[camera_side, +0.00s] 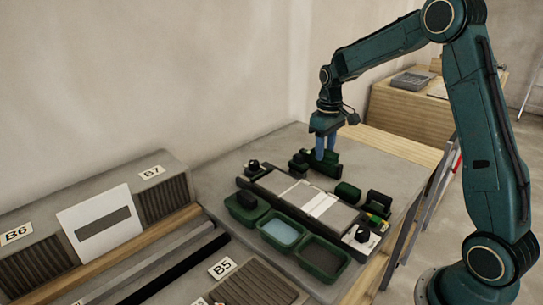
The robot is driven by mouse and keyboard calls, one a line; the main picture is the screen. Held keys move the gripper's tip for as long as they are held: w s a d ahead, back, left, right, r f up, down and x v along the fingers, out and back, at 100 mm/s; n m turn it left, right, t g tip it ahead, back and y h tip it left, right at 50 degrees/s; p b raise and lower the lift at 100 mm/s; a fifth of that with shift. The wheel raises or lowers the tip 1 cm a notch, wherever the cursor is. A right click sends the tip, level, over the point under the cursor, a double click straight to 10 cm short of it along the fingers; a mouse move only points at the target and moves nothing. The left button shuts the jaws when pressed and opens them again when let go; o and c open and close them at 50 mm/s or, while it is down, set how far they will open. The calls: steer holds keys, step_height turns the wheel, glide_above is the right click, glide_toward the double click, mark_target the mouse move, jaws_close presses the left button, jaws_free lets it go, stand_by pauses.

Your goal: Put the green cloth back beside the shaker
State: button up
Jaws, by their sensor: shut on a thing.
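My gripper (325,157) points straight down at the far end of the grey bench, its blue fingers shut on a small dark green piece (328,170), which I take for the green cloth. The piece is low, close to the bench top; whether it touches the bench I cannot tell. A dark green holder (299,161) is just left of the fingers. A rounded green object (347,192) and a dark green block (378,203) lie nearer, to the right. I cannot make out for certain which thing is the shaker.
A long fixture with a pale tile (309,200) and black knobs (362,234) fills the middle. Green trays stand before it: one with water (280,233), one with dark contents (325,256). Labelled grey blocks (165,198) are left.

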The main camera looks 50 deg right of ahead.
steer(key=shift+f, duration=0.25)
steer(key=shift+f, duration=2.75)
steer(key=shift+f, duration=1.55)
steer(key=o, duration=1.3)
steer(key=shift+a, duration=0.1)
steer(key=shift+c, duration=0.3)
steer(key=shift+r, duration=0.1)
